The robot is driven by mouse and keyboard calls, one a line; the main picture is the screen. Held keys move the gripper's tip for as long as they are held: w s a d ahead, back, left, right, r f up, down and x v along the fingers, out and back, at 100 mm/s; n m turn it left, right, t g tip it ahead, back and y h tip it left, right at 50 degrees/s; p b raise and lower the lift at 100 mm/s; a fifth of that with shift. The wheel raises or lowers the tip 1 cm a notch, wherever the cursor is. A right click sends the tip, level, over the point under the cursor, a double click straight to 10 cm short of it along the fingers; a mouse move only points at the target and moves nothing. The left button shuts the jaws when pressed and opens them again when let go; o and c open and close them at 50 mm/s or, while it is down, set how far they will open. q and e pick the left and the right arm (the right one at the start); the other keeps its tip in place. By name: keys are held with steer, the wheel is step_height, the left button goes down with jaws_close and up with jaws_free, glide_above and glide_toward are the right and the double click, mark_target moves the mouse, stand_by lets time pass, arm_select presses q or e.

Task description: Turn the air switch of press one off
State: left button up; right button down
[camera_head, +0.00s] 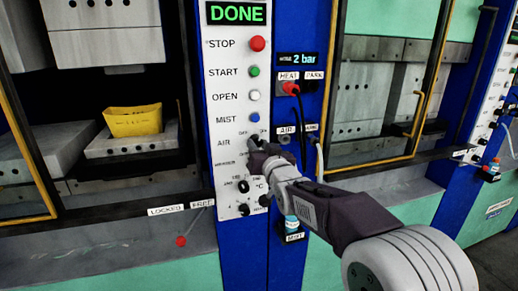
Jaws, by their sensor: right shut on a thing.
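The control panel (226,176) is a white upright strip with a green DONE display (236,13) at its top. The air switch (251,142) is a small dark knob beside the AIR label, below the blue MIST button (254,121). My right gripper (256,151) reaches in from the lower right and is shut on the air switch. The gripper covers much of the knob, so I cannot tell which way it points. My left gripper is not in view.
The left press stands open with a yellow piece (133,120) on its lower block. Other dark knobs (243,186) lie just below my gripper. A red-tipped lever (181,241) sticks out at lower left.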

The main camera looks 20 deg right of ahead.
steer(key=n+b, duration=0.4)
steer(key=n, duration=0.2)
steer(key=shift+f, duration=0.2)
steer(key=shift+r+n+b, duration=0.1)
steer(key=shift+n+b, duration=0.95)
steer(key=shift+n, duration=0.15)
steer(key=shift+r+n+b, duration=0.1)
steer(key=shift+n+b, duration=0.6)
steer(key=shift+n, duration=0.5)
steer(key=c, duration=1.1)
jaws_free()
steer(key=shift+o, duration=0.2)
